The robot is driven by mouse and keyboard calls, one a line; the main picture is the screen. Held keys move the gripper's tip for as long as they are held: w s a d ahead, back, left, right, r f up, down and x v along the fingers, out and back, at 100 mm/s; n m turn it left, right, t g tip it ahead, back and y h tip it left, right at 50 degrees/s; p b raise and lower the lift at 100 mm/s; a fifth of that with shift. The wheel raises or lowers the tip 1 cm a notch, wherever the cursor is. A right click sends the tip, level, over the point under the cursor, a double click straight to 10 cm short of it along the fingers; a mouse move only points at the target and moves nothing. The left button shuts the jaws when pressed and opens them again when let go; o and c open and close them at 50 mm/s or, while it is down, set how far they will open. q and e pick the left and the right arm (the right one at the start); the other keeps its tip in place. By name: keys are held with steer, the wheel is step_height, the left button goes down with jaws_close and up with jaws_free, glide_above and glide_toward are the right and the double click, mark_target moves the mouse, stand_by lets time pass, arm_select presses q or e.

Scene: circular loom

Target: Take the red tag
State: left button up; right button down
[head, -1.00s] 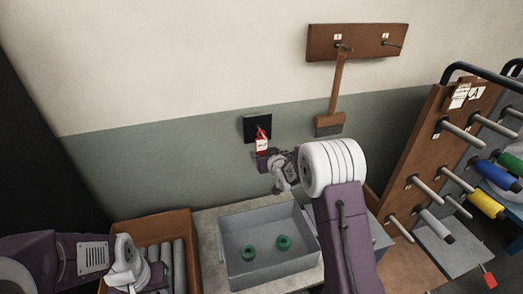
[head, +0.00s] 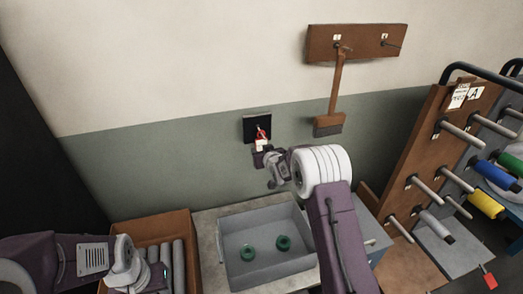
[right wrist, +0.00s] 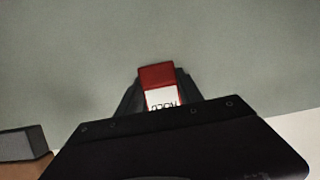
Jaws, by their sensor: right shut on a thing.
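The red tag (head: 261,143) with a white label is at the small black wall plate (head: 250,128). In the right wrist view the tag (right wrist: 158,84) sits between my two dark fingertips, its white part with dark lettering toward the gripper body. My right gripper (head: 259,149) is shut on the tag, in front of the wall. Whether the tag still hangs on the plate's hook I cannot tell. My left gripper (head: 139,282) is low at the left by the wooden box; its fingertips do not show clearly.
A grey tray (head: 229,268) with two green rings stands below. A wooden box (head: 151,228) holds grey rolls at its left. A brush (head: 329,125) hangs from a wooden wall rack (head: 318,42). A pegboard with spools (head: 407,160) stands at the right.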

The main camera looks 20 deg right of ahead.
steer(key=shift+s+r, duration=0.1)
steer(key=shift+s, duration=0.05)
steer(key=s, duration=0.6)
steer(key=shift+s+r+b, duration=0.25)
steer(key=shift+r+b, duration=0.15)
steer(key=shift+r, duration=0.05)
steer(key=shift+r, duration=0.15)
